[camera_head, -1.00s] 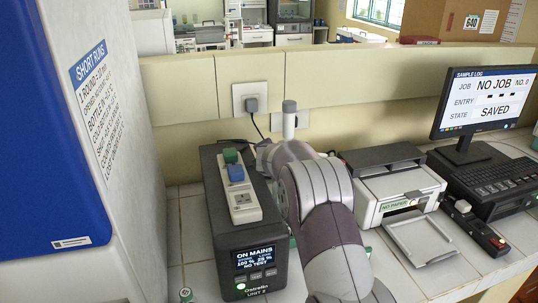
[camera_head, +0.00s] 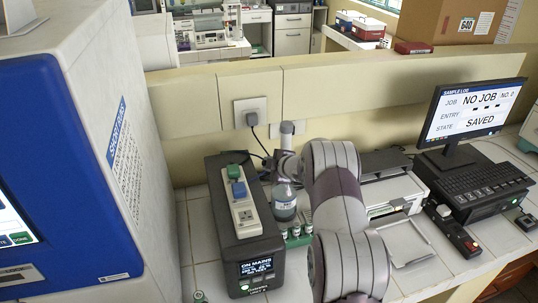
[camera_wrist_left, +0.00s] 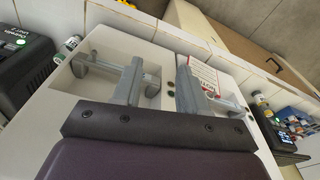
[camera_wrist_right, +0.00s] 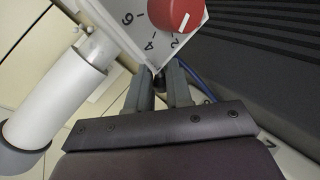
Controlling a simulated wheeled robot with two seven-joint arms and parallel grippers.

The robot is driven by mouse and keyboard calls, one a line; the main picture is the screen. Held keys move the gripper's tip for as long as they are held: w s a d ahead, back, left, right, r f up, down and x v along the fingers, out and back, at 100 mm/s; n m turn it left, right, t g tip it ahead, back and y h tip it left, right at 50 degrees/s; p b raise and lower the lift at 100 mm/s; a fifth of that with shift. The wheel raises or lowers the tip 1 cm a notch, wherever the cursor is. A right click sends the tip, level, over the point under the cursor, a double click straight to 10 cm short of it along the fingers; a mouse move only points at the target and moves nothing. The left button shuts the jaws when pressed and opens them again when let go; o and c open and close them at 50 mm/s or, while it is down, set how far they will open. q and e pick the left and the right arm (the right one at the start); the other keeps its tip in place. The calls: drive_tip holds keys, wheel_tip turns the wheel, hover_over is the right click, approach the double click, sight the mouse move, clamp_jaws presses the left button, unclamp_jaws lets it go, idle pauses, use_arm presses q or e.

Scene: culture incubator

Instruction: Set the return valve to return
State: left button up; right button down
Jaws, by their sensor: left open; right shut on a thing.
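My right gripper (camera_wrist_right: 160,84) is shut on a small dark part (camera_wrist_right: 160,80) in the right wrist view, just below a white dial plate with a red knob (camera_wrist_right: 173,13). Most of that part is hidden between the fingers. I cannot tell whether it is the return valve's handle, and no "return" marking is readable. A white cylinder with a grey end (camera_wrist_right: 48,105) lies left of the fingers. In the head view my right arm hides the gripper.
A black power unit (camera_head: 238,225) stands left of my right arm, with a bottle (camera_head: 284,203) beside it. A printer (camera_head: 390,190), monitor (camera_head: 470,112) and keyboard (camera_head: 480,190) are to the right. A blue-and-white cabinet (camera_head: 60,150) fills the left.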

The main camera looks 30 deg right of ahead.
drive_tip(key=shift+d+r+m+y+p, duration=0.15)
drive_tip(key=shift+m+y+p, duration=0.2)
drive_tip(key=shift+p, duration=0.35)
drive_tip(key=c, duration=1)
unclamp_jaws()
drive_tip(key=shift+s, duration=0.1)
drive_tip(key=b+v, duration=0.3)
drive_tip(key=v, duration=0.9)
drive_tip(key=shift+s+d, duration=0.1)
drive_tip(key=shift+s, duration=0.25)
